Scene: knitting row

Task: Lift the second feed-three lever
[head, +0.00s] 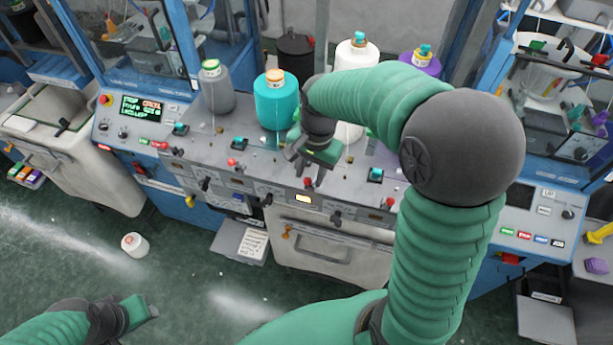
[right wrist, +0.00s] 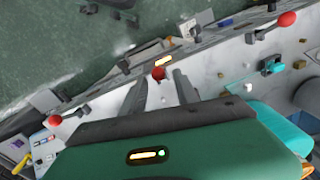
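Red-knobbed levers stand along the machine's sloped grey panel; one red knob (head: 231,162) is left of my right gripper (head: 309,177). Another red knob (head: 308,183) is right at that gripper's fingertips. In the right wrist view, this red knob (right wrist: 158,73) lies between the two spread fingers of my right gripper (right wrist: 159,77), with gaps visible on both sides. The fingers are open and hold nothing. I cannot read which lever is labelled feed three. My left gripper (head: 138,309) is low at the left, over the floor, and its opening is unclear.
Yarn cones stand behind the panel: grey (head: 218,90), teal (head: 272,103), white (head: 357,53) and purple (head: 421,62). Black-handled levers (head: 267,199) line the front edge. A lit display (head: 142,108) is at the left. A small white spool (head: 134,244) lies on the floor.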

